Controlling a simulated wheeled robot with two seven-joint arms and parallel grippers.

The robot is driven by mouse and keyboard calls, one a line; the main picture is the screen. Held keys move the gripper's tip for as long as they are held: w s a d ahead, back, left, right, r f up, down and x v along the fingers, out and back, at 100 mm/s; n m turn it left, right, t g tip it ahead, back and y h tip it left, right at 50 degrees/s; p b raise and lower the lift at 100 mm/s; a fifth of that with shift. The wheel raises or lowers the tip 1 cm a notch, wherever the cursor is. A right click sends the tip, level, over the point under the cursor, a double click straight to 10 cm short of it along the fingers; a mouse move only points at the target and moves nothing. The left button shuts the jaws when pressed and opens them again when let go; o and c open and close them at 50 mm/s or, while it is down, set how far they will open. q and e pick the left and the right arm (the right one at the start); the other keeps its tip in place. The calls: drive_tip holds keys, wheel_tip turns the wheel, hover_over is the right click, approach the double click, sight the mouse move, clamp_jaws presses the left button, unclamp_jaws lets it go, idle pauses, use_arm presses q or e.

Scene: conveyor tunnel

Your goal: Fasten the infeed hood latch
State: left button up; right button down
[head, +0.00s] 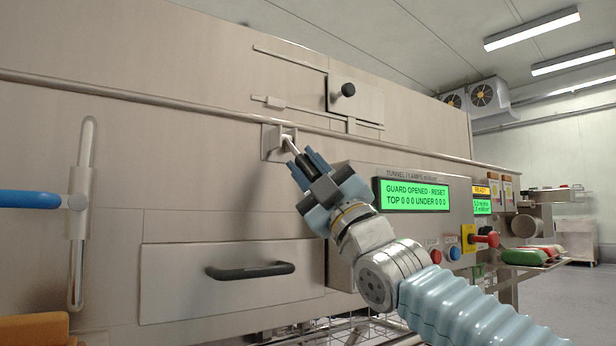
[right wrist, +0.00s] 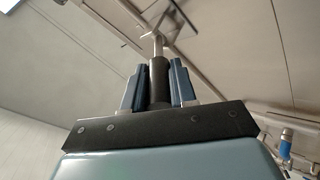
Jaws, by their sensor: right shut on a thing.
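The infeed hood latch is a small metal plate (head: 267,144) on the machine front, just under the long seam rail, with a metal rod and a dark grip sticking out towards me. My right gripper (head: 306,167) is shut on this latch handle. In the right wrist view, the dark round grip (right wrist: 159,85) stands between the two blue fingers, and its metal rod runs up to a bracket. The fingers hide part of the grip in the head view. I cannot tell whether the latch is engaged. My left gripper is not in view.
A green display (head: 411,195) reads "GUARD OPENED - RESET" beside my right wrist. Below are a drawer with a black handle (head: 250,271) and red and blue buttons. A blue lever (head: 30,199) in a slotted bracket is at left. A black knob (head: 348,90) sits above.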

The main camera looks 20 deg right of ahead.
drive_tip(key=shift+f, duration=0.1)
drive_tip(key=c, duration=0.9)
unclamp_jaws()
drive_tip(key=b+v, duration=0.2)
drive_tip(key=v, duration=1.1)
drive_tip(key=shift+s+f, duration=0.15)
drive_tip(key=shift+f, duration=0.15)
drive_tip(key=shift+d, duration=0.1)
